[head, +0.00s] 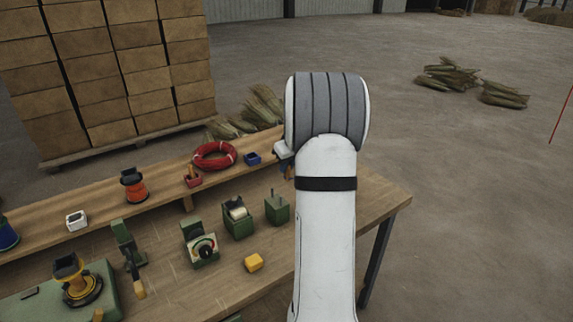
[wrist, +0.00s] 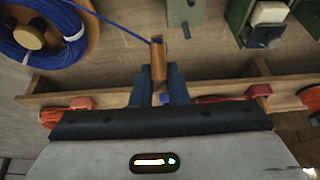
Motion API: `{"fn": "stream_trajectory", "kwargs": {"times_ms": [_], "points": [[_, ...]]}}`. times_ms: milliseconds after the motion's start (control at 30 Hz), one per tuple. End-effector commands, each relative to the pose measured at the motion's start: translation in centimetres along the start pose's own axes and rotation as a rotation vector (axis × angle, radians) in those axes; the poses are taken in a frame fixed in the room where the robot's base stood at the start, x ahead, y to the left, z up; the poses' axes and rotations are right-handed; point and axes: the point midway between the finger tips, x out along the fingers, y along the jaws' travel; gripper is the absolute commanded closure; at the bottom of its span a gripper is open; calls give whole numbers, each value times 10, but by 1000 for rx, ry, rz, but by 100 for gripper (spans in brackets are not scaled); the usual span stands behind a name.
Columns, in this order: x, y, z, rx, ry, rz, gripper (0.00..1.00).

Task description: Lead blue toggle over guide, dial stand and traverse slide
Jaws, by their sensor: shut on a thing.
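The wooden toggle (wrist: 158,62) has a blue cord (wrist: 115,24) at its end. My gripper (wrist: 160,88) is shut on it with blue fingers. The cord runs up and left to a blue reel (wrist: 40,45). In the head view my gripper (head: 286,165) is mostly hidden behind my white arm, above the bench's right part. A green stand with a round black dial (head: 204,248) stands mid-bench. A green unit with a pale roller (head: 236,212) and a green block with a pin (head: 277,207) are nearby. I cannot tell which is the guide or the slide.
A shelf (head: 110,212) along the bench's back carries a red coil (head: 214,155), a blue box (head: 253,158) and an orange spool (head: 133,185). A yellow block (head: 254,263) lies in front of the green units. A green winder (head: 80,285) stands at the left.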

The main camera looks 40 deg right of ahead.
Motion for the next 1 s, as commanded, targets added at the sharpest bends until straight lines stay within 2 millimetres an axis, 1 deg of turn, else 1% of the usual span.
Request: {"fn": "stream_trajectory", "kwargs": {"times_ms": [33,100,1000], "points": [[0,-9,0,-2,-1,-2,100],[0,-20,0,-4,-1,-2,100],[-2,-166,-1,-7,-2,-3,100]]}}
